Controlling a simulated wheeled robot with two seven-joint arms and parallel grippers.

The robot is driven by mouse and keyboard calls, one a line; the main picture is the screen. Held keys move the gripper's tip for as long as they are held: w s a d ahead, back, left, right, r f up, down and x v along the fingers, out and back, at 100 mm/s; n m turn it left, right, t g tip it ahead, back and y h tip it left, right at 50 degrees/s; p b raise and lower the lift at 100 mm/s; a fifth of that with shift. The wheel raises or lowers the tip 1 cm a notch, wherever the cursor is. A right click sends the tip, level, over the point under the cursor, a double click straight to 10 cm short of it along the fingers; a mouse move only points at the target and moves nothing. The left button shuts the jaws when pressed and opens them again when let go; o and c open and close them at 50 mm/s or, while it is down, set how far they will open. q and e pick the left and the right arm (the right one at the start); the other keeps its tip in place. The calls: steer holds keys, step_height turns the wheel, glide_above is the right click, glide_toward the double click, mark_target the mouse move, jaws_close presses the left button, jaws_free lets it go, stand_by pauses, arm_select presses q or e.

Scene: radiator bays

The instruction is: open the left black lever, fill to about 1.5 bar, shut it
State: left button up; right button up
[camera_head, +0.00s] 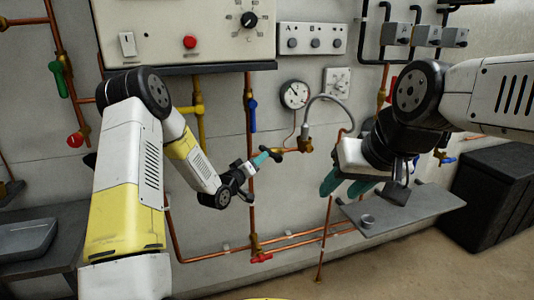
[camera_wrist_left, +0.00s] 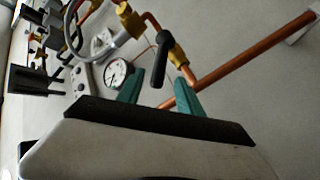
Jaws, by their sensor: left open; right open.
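A black lever (camera_head: 276,154) sits on a brass valve (camera_head: 305,146) on the copper pipe. My left gripper (camera_head: 262,159) is open at this lever. In the left wrist view the black lever (camera_wrist_left: 160,62) stands upright between and beyond the teal fingertips (camera_wrist_left: 160,92), with no clear contact. The round pressure gauge (camera_head: 294,94) is above the valve; its needle is too small to read surely. It also shows in the left wrist view (camera_wrist_left: 117,72). My right gripper (camera_head: 346,186) is open, with teal fingers above the grey shelf; it hides the wall behind it.
A grey braided hose (camera_head: 326,98) arches up from the valve. A blue lever (camera_head: 252,115) and a red valve handle (camera_head: 261,257) sit on nearby pipes. A black box (camera_head: 497,195) stands far right.

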mark_target(270, 154)
arm_select(q)
steer(key=x, duration=0.7)
steer(key=shift+w+d, duration=0.15)
steer(key=shift+w, duration=0.1)
jaws_close()
stand_by(1.1)
